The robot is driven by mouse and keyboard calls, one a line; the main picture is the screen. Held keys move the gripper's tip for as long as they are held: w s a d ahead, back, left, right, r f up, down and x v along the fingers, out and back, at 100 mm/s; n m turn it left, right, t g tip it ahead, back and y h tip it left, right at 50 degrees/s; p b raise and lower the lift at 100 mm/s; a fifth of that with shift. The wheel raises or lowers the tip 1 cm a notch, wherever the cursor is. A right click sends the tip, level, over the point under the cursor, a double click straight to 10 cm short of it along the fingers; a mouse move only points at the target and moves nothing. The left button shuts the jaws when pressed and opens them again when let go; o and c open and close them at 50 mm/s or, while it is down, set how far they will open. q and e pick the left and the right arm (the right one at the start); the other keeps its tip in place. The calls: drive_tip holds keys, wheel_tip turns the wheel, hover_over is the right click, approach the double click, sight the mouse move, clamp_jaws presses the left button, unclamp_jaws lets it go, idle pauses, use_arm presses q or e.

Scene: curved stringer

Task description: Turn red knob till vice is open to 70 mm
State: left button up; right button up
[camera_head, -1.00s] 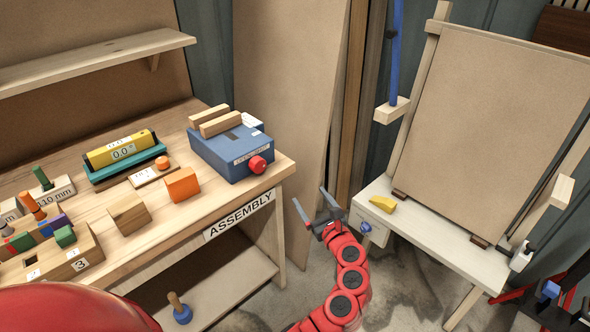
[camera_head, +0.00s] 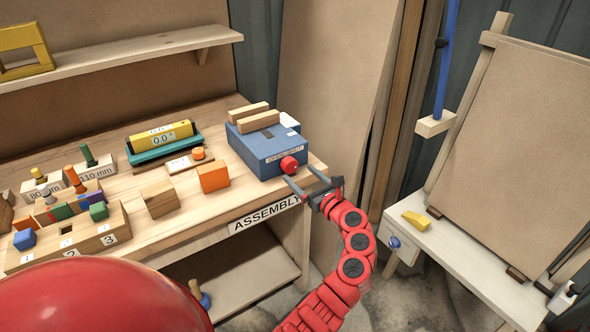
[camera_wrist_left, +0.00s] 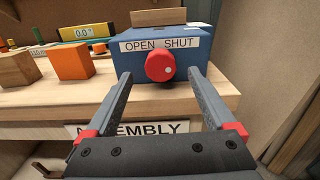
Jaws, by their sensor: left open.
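The vice is a blue box (camera_head: 262,150) on the right end of the workbench, with two wooden jaws (camera_head: 258,121) on top and a small gap between them. Its red knob (camera_head: 289,164) sticks out of the front face. My left gripper (camera_head: 303,176) is open and empty in front of the knob. In the wrist view its fingers (camera_wrist_left: 160,76) stand either side of the knob, apparently short of it and not touching.
The bench's "ASSEMBLY" front edge (camera_head: 265,214) lies just below the gripper. An orange block (camera_head: 213,178), a wooden block (camera_head: 160,198) and a yellow and teal gauge (camera_head: 162,141) stand left of the vice. A side table (camera_head: 465,250) with a yellow piece stands right.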

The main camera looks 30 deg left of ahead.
sight(292, 167)
use_arm(q)
drive_tip(key=shift+x, duration=2)
drive_tip(key=c, duration=1.4)
